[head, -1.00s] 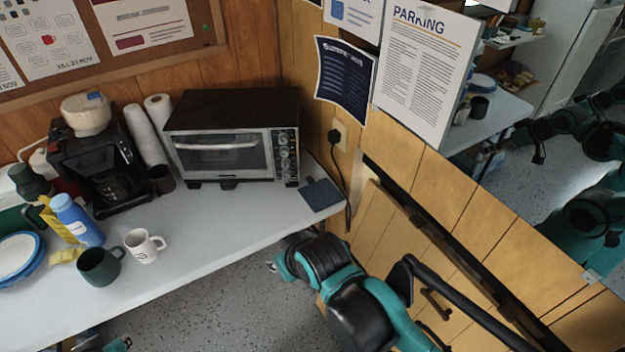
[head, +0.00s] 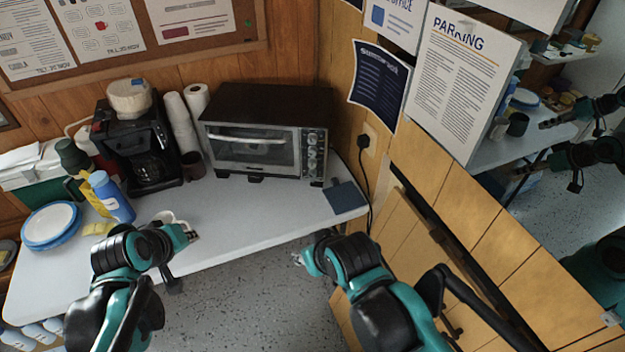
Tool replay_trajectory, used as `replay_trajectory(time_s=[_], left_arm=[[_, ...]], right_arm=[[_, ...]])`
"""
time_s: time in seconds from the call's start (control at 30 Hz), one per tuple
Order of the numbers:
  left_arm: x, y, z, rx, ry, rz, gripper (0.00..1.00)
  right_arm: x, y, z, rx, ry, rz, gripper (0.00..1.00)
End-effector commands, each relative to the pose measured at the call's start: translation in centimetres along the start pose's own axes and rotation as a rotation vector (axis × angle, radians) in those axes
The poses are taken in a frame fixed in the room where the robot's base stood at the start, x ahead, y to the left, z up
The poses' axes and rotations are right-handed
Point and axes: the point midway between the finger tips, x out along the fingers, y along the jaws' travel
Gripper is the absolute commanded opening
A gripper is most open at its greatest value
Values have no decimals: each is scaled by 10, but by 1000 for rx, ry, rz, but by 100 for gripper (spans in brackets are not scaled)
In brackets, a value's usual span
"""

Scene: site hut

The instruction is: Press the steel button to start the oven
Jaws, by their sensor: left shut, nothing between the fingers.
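The toaster oven (head: 265,95) stands at the back of the white table, with a dark top, glass door and steel handle. Its control panel (head: 313,152) at the right of its front has a column of steel knobs; I cannot make out the button clearly among them. My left gripper (head: 192,236) is shut and empty above the front of the table, left of the oven and well apart from it. My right gripper (head: 298,259) is low, just off the table's front edge, below the oven; its fingers are too small to judge.
A white mug (head: 168,217) is partly hidden behind my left arm. A coffee maker (head: 150,150), blue bottle (head: 112,197) and plates (head: 50,222) stand left. A dark blue pad (head: 345,196) lies right of the oven. The tabletop (head: 260,208) before the oven is clear.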

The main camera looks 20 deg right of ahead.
Motion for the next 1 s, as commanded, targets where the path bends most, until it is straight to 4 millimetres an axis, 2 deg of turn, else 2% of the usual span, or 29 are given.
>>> replay_trajectory(time_s=[0.03, 0.13, 0.3, 0.47, 0.6, 0.7, 0.8, 0.9, 1.0], left_arm=[[18, 22, -13, -29, -11, 40, 0], [57, 59, -27, -102, -37, 115, 0], [129, 122, -31, -227, -99, 236, 0], [201, 176, -11, -348, -175, 340, 0], [257, 213, 22, -446, -249, 414, 0], [288, 231, 48, -504, -296, 454, 0], [309, 242, 70, -547, -332, 480, 0], [321, 248, 84, -573, -355, 495, 0], [326, 250, 90, -585, -365, 502, 0]], right_arm=[[-4, 0, -3, 0, 0, 0, 40], [-8, 0, -6, 0, 0, 0, 40], [-15, 0, -10, 0, 0, 0, 40], [-21, 0, -15, 0, 0, 0, 40], [-26, 0, -19, 0, 0, 0, 40], [-29, 0, -20, 0, 0, 0, 40], [-31, 0, -22, 0, 0, 0, 40], [-32, 0, -22, 0, 0, 0, 40], [-32, 0, -23, 0, 0, 0, 40]])
